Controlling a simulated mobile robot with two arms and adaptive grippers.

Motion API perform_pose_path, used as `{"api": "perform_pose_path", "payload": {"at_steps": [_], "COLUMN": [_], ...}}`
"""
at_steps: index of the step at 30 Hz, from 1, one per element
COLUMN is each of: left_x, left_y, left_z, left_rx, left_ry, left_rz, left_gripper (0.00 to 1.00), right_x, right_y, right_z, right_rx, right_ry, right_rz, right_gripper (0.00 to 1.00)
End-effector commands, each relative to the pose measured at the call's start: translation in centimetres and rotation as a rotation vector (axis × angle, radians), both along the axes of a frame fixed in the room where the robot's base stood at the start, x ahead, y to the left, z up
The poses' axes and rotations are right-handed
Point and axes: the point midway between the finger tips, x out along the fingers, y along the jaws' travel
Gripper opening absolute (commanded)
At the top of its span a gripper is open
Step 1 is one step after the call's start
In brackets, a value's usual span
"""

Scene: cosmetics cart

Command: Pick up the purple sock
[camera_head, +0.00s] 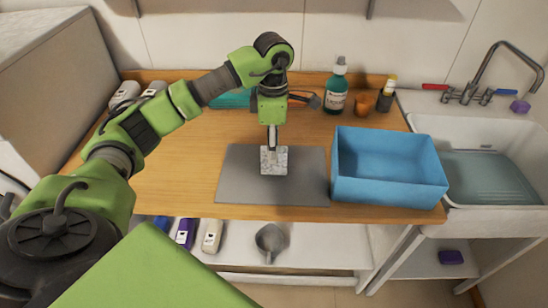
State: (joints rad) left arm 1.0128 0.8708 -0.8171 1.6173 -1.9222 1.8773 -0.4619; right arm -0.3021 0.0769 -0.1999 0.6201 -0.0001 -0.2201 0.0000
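No thing in view is clearly a purple sock. A small purple item (521,106) sits on the sink's back ledge at the right; it is too small to identify. A dark purple item (451,257) lies on the low shelf under the sink. My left gripper (271,147) points down over the grey mat, at a white speckled block (274,161). Its fingers overlap the block's top, so I cannot tell whether they grip it. My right gripper is not in view.
A blue bin (389,195) stands right of the grey mat (240,185) on the wooden counter (190,180). A green bottle (336,92), an orange cup (363,104) and a dark bottle (386,96) stand behind. The sink (425,123) is at the right. Bottles fill part of the lower shelf.

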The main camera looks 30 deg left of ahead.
Motion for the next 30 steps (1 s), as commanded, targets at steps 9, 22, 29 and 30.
{"api": "perform_pose_path", "payload": {"at_steps": [9, 22, 29, 30], "left_x": [-0.3, -0.2, -0.2, -0.2], "left_y": [-0.3, -0.4, -0.4, -0.4], "left_z": [-2.8, -6.1, -6.1, -6.1], "left_rx": [-0.001, -0.001, -0.001, -0.001], "left_ry": [0.006, -0.001, -0.001, -0.001], "left_rz": [-0.002, -0.001, -0.001, -0.001], "left_gripper": [0.35, 0.35, 0.0, 0.0], "right_x": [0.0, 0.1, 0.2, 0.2], "right_y": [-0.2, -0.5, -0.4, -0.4], "right_z": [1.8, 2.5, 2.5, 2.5], "right_rx": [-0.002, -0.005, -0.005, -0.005], "right_ry": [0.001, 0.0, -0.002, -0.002], "right_rz": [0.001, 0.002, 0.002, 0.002], "right_gripper": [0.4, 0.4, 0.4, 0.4]}}
